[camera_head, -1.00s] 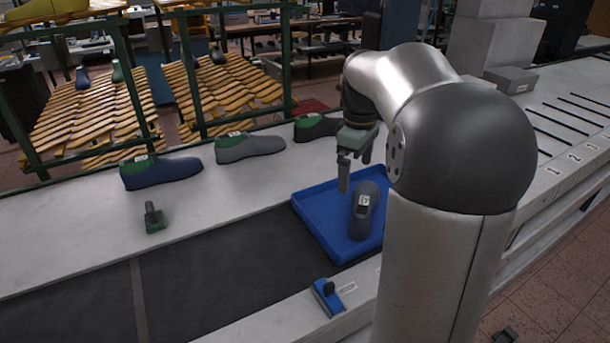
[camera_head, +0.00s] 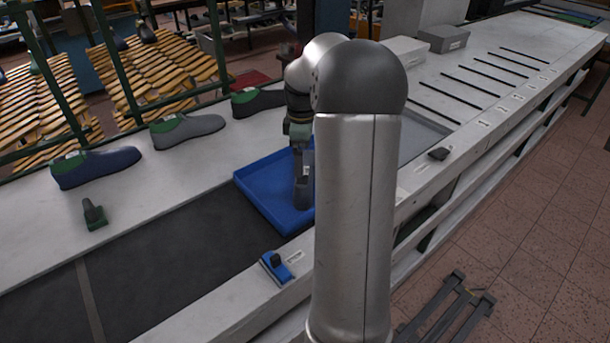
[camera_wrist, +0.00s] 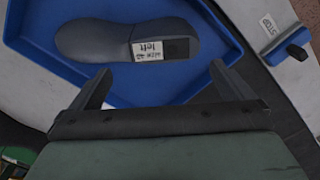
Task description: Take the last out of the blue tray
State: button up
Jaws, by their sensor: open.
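The blue tray (camera_head: 262,192) lies on the dark belt, its right part hidden behind my arm. A grey last (camera_head: 303,192) lies in it, partly covered by my gripper and arm. In the wrist view the last (camera_wrist: 95,40) lies lengthwise across the tray (camera_wrist: 22,32), with a white label reading "left" near its dark end patch. My gripper (camera_wrist: 163,82) is open and empty, its fingers spread beside the last's near side in the picture. In the head view my gripper (camera_head: 302,160) is above the tray; whether it touches the last cannot be told.
Blue (camera_head: 122,166), grey (camera_head: 187,130) and dark (camera_head: 258,101) lasts with green tops stand along the back ledge. A green stand-like piece (camera_head: 94,214) is at left. A blue stop block (camera_head: 276,266) sits on the front rail. Grey boxes (camera_head: 443,38) stand at the back right.

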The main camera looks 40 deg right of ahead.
aim_at(306, 169)
jog(key=shift+s+f+p, duration=0.2)
jog(key=shift+f+p, duration=0.6)
jog(key=shift+f, duration=1.95)
jog(key=shift+s, duration=0.1)
jog(key=c, duration=1.8)
jog(key=shift+a, duration=0.1)
